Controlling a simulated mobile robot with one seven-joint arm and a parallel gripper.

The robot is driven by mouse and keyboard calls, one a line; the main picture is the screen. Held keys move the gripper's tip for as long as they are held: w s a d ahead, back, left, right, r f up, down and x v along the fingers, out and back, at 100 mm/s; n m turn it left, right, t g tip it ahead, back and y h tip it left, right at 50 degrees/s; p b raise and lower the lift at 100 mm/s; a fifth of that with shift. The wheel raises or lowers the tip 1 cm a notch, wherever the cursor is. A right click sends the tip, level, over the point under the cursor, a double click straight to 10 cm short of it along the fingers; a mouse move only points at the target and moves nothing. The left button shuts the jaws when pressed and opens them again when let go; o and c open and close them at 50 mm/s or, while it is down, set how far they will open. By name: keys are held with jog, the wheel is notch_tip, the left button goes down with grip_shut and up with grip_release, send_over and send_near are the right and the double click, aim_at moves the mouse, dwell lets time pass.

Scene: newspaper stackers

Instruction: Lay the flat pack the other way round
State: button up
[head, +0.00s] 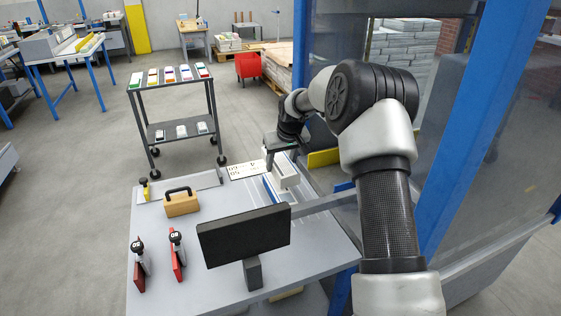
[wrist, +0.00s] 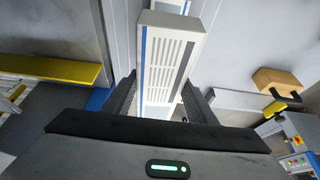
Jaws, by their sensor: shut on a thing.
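The flat pack (wrist: 165,65) is a white slab with rows of grey printed lines and a blue stripe along its left edge in the wrist view. My gripper (wrist: 159,95) has a dark finger on each side of it and is shut on it. In the head view, the pack (head: 286,176) shows pale and small below my gripper, near the back right of the grey table (head: 213,228). Another white, blue-edged piece (wrist: 170,5) shows behind the pack in the wrist view. I cannot tell the gap between the pack and what is under it.
A white numbered card (head: 245,170) lies left of the pack. A wooden block with a black handle (head: 181,206), a dark screen on a stand (head: 243,236) and two red pieces with black knobs (head: 138,268) occupy the table. A blue post (head: 465,150) stands close at right.

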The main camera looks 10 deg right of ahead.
jog(key=shift+f+b, duration=1.8)
jog(key=shift+f, duration=1.55)
jog(key=shift+f+b, duration=0.3)
jog(key=shift+f, duration=0.2)
jog(key=o, duration=1.4)
jog(key=p+v, duration=0.2)
jog(key=v, duration=1.5)
jog(key=shift+s+r+p, duration=0.1)
jog(key=shift+r+p, duration=0.15)
jog(key=shift+p, duration=0.1)
